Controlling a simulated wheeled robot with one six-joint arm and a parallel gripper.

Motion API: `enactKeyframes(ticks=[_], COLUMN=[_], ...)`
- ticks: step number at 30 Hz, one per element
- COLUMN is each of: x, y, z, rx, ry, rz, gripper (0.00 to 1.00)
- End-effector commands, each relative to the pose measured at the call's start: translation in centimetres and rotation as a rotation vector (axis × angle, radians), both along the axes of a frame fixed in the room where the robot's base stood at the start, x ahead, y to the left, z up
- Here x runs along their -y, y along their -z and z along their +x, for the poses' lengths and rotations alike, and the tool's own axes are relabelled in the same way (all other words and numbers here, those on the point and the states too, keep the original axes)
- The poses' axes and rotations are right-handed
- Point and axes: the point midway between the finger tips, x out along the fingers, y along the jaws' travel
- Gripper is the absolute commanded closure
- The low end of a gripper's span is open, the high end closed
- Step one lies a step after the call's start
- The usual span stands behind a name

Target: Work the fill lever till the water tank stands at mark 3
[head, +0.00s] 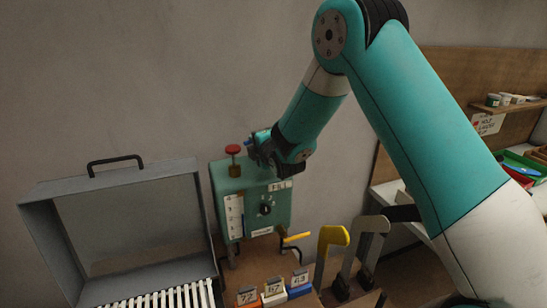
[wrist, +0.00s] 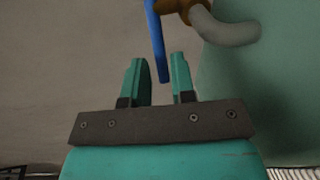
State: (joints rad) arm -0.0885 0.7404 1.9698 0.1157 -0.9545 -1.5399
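The green water tank (head: 268,205) stands on the bench in the head view. It has a white marked scale (head: 235,216) on its front left; the water level is too small to read. The blue fill lever (wrist: 156,40) runs down from a brass valve (wrist: 180,5) in the wrist view; in the head view only a bit of blue (head: 249,141) shows beside my gripper (head: 258,148). In the wrist view my gripper (wrist: 158,76) is open, and the lever's lower end appears between the two fingertips, with gaps visible on both sides. Contact is not visible.
A red knob (head: 233,149) rises from the tank top. A grey open-lidded box (head: 125,225) stands left. A yellow lever (head: 297,237), a yellow-topped form (head: 332,236), a grey form (head: 371,242) and numbered blocks (head: 273,292) crowd the front. A pale pipe (wrist: 225,30) is close right of the lever.

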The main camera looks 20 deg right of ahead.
Motion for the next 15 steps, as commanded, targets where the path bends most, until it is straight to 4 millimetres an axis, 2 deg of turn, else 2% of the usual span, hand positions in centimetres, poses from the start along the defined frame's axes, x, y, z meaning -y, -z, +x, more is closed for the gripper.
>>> enactKeyframes(ticks=[3,9,15], x=[0.0,0.1,0.2], y=[-0.1,-1.1,-1.9], z=[-3.2,-8.2,-11.9], rx=[0.002,0.002,0.001], ry=[-0.002,-0.001,-0.002], rz=[0.000,0.000,0.001], gripper=[0.76,0.76,0.76])
